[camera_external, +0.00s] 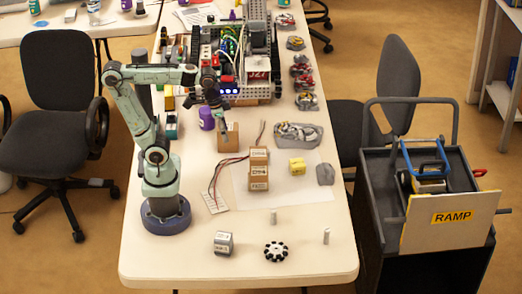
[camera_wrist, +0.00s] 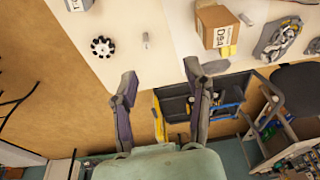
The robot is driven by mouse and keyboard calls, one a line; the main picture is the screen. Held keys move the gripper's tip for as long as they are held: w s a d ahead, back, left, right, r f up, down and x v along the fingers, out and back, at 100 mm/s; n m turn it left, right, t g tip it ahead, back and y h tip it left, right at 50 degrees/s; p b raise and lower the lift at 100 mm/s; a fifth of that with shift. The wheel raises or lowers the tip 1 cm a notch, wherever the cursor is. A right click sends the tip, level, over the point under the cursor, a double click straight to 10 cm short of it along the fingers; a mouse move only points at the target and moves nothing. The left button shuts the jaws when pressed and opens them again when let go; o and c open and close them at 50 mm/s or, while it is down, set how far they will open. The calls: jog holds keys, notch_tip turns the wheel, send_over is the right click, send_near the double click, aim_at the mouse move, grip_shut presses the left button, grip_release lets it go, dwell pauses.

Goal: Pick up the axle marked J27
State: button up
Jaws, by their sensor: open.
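A red plate (camera_external: 257,76) on the wheeled robot chassis (camera_external: 262,93) at the back of the table carries a marking that looks like J27. I cannot make out a separate axle with that marking. Two small grey metal cylinders stand near the table's front, one left (camera_external: 273,217) and one right (camera_external: 326,236); no lettering is readable on them. One small grey cylinder shows in the wrist view (camera_wrist: 146,40). My gripper (camera_external: 222,104) is above the table beside the chassis. In the wrist view my gripper (camera_wrist: 161,73) has its fingers wide apart with nothing between them.
A black-and-white wheel (camera_external: 276,251) and a grey block (camera_external: 223,243) lie near the front edge. Stacked labelled boxes (camera_external: 258,170), a yellow block (camera_external: 297,166) and a grey parts tray (camera_external: 298,135) occupy the middle. A cart with a RAMP board (camera_external: 450,217) stands right of the table.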

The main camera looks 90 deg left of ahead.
jog(key=w+d+r+m, duration=0.15)
jog(key=w+r, duration=0.35)
jog(key=w, duration=0.6)
jog(key=m, duration=0.2)
send_over(327, 229)
jog(key=w+a, duration=0.2)
jog(key=s+x, duration=0.2)
jog(key=x, duration=0.7)
jog(key=s+d+f+x, duration=0.1)
jog(key=s+x, duration=0.1)
jog(key=x, duration=0.6)
jog(key=f+g, duration=0.1)
jog(key=f, duration=0.2)
jog(key=s+d+f, duration=0.1)
jog(key=f, duration=0.3)
jog(key=f+g, duration=0.1)
jog(key=f, duration=0.3)
jog(key=shift+s+d+m+g, duration=0.3)
jog(key=shift+s+m, duration=0.05)
jog(key=shift+s, duration=0.05)
notch_tip(327, 229, down, 6)
grip_shut()
